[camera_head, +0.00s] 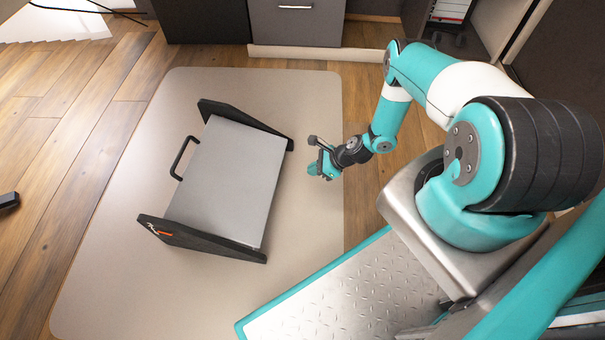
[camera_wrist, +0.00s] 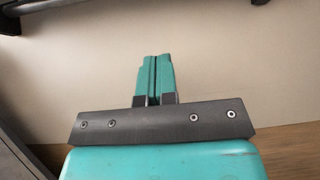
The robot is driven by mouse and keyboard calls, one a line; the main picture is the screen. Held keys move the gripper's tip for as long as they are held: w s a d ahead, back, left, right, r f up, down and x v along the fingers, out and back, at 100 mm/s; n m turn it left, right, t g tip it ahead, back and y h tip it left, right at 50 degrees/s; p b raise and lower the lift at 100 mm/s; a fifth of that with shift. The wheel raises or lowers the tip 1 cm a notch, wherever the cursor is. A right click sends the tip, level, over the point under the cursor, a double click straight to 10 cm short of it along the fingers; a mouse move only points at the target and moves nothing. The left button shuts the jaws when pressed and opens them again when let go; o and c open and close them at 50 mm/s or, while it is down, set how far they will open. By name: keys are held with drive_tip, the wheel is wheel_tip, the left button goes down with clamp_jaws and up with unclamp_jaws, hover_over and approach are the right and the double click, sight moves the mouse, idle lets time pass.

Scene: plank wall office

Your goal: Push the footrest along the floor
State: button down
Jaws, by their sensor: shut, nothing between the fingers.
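The footrest (camera_head: 230,175) stands on the beige floor mat, left of my gripper in the head view. It has a grey sloped top, two black side panels and a black handle loop (camera_head: 184,158) on its left side. My gripper (camera_head: 313,170) is shut and empty, low over the mat near its right edge, with a gap between it and the footrest. In the wrist view my gripper (camera_wrist: 153,75) shows two teal fingers pressed together. A dark edge at the top left of the wrist view (camera_wrist: 50,6) seems to be part of the footrest.
The beige mat (camera_head: 110,235) lies on a wooden plank floor (camera_head: 75,100). A dark cabinet with a grey drawer (camera_head: 295,22) stands at the back. A small black object (camera_head: 9,200) lies at the far left. The mat left of the footrest is clear.

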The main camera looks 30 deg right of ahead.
sight(285, 182)
drive_tip(key=b+x, duration=0.4)
drive_tip(key=x, duration=0.5)
drive_tip(key=shift+f+b, duration=0.2)
drive_tip(key=shift+b, duration=0.1)
drive_tip(key=w+a, duration=0.1)
drive_tip(key=w+a+b, duration=0.1)
drive_tip(key=shift+a+r, duration=0.25)
drive_tip(key=shift+r, duration=0.05)
drive_tip(key=shift+w+a+r, duration=0.1)
drive_tip(key=shift+a, duration=0.15)
